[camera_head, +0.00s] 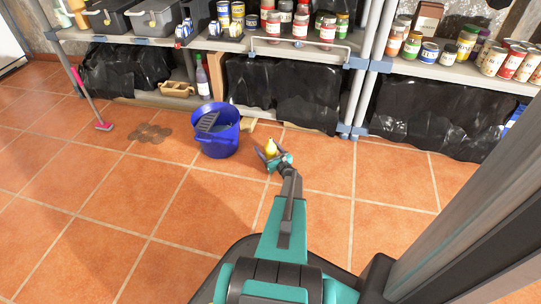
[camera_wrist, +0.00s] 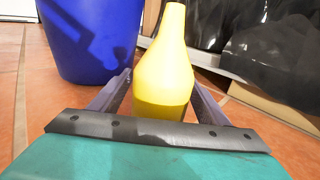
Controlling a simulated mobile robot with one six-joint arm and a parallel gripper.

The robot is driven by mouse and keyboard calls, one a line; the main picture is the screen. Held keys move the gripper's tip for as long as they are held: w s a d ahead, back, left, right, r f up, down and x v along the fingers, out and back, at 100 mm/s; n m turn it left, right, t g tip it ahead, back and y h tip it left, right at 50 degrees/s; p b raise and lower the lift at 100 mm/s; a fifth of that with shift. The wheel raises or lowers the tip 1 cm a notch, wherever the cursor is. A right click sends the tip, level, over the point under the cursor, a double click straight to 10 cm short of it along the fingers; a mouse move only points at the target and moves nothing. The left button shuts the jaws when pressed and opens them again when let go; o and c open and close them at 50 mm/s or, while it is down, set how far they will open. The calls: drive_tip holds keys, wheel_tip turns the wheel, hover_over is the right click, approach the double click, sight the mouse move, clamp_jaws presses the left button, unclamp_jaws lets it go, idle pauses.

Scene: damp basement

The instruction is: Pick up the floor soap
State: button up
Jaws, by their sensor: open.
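The floor soap appears as a yellow bottle (camera_wrist: 165,68) with a narrow neck, upright on the tiled floor. In the head view the yellow bottle (camera_head: 270,145) is small and partly hidden by my gripper (camera_head: 268,154). In the wrist view my gripper (camera_wrist: 158,92) is open, with one finger on each side of the bottle's lower part. The bottle's base is hidden behind the gripper's front plate. I cannot tell whether either finger touches the bottle.
A blue bucket (camera_head: 216,138) stands close on the left; it also shows in the wrist view (camera_wrist: 92,45). Behind are metal shelves with cans and black plastic sheeting (camera_head: 290,98). A pink-headed broom (camera_head: 104,125) leans at the left. The tiled floor (camera_head: 100,215) at front left is clear.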

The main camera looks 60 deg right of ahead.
idle(0.5)
drive_tip(key=c, duration=1.3)
drive_tip(key=shift+r, duration=0.1)
drive_tip(key=shift+r+p, duration=0.55)
drive_tip(key=shift+r, duration=0.2)
drive_tip(key=s+a+r+p, duration=0.1)
drive_tip(key=s+p, duration=0.1)
drive_tip(key=s, duration=0.3)
drive_tip(key=s+a+r+p, duration=0.1)
drive_tip(key=s+a+p, duration=0.1)
drive_tip(key=s, duration=0.3)
drive_tip(key=s+a+r+p, duration=0.1)
drive_tip(key=s+a+p, duration=0.1)
drive_tip(key=s, duration=0.3)
drive_tip(key=shift+a+r, duration=0.25)
